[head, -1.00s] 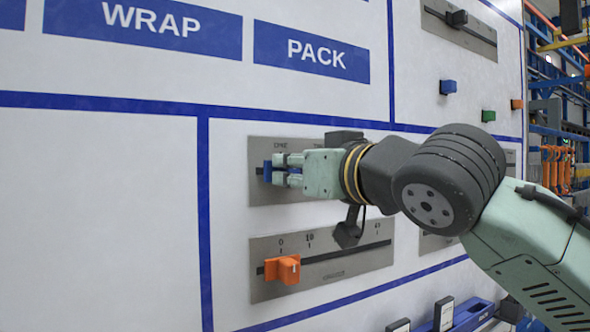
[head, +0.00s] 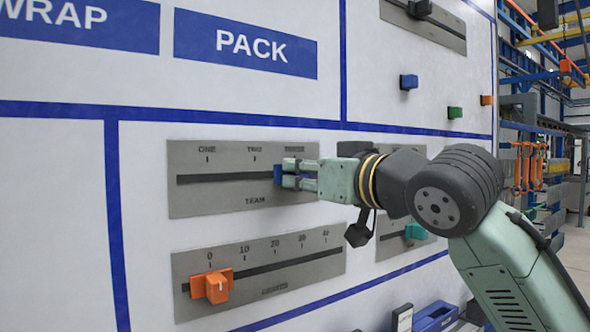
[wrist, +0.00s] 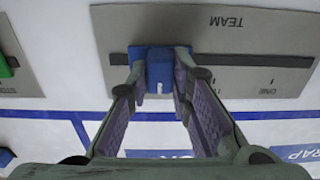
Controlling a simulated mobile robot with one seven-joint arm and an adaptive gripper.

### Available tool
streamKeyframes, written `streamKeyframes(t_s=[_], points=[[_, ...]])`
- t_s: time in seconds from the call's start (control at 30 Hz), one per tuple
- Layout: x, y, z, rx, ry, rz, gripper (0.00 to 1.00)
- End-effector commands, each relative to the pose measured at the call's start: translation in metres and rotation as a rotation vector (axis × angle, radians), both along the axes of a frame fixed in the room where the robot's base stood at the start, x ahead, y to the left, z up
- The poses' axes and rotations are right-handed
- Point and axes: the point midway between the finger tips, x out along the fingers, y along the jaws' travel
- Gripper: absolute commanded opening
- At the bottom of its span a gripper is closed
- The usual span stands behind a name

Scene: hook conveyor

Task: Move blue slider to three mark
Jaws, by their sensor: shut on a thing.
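The blue slider (head: 278,174) sits on the dark slot of the grey TEAM plate (head: 188,199) in the head view, near the slot's right end, close to the THREE label (head: 294,149). My gripper (head: 289,175) is shut on the slider from the front and hides part of it. In the wrist view the slider (wrist: 155,52) stands between my fingers (wrist: 159,66), near the left end of the slot on the inverted plate (wrist: 240,40). The three mark is hidden there, so its exact alignment with the slider cannot be told.
Below is a second plate (head: 185,266) with an orange slider (head: 212,286) at 0. A teal knob (head: 415,231) is at lower right, behind my arm. Blue (head: 409,82) and green (head: 455,112) knobs stick out from the panel at upper right.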

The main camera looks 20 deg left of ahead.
Motion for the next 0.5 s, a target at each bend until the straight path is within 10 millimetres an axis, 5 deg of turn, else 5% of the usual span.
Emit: streamKeyframes(t_s=[0.5], points=[[0.0082, -0.0067, -0.0007, -0.001, 0.002, -0.005, 0.00]])
